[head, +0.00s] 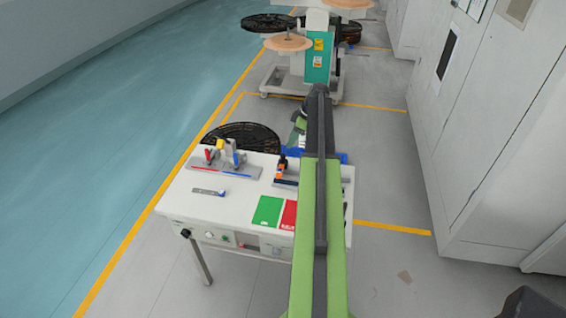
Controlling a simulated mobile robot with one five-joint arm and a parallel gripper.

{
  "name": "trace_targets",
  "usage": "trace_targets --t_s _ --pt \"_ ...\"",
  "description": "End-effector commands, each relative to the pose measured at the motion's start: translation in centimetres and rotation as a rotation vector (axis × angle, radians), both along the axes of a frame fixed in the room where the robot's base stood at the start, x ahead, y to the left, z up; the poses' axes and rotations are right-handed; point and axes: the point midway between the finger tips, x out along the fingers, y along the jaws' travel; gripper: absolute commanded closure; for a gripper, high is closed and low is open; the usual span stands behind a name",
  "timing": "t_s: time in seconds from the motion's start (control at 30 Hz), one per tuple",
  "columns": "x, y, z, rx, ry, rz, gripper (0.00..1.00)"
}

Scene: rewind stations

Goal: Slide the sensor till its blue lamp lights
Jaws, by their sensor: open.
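On the white bench (215,212), a small upright orange and black part (281,169) stands on a grey base, just left of my arm; it looks like the sensor, but I cannot be sure. No lit blue lamp can be made out on it at this size. My arm reaches across the bench's right side and covers part of it. My gripper (296,140) is at the arm's far end, beyond the orange and black part, small and partly hidden by my arm; it is open, with nothing visible in it.
A grey fixture (225,168) with red, blue and yellow parts sits at the bench's back left. A small grey bar (208,192) lies in front. Green (267,211) and red (289,214) panels are near the front. Cabinets (490,130) line the right; a reel stand (317,60) is behind.

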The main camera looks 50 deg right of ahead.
Motion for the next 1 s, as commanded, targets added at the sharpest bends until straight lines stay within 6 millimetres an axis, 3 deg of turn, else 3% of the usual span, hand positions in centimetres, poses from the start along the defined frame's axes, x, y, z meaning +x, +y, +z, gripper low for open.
trace_targets --t_s 0.03,0.4,0.53,0.8,1.0 --pt "0.4 0.3 -2.3 0.000 0.000 0.002 0.57" --pt "3.0 1.9 -9.4 0.000 0.001 0.002 0.57" --pt "3.5 2.2 -10.2 0.000 0.001 0.001 0.57" --pt "3.6 2.3 -10.0 0.000 0.000 0.001 0.57" --pt "3.6 2.3 -10.0 0.000 0.000 0.002 0.84"
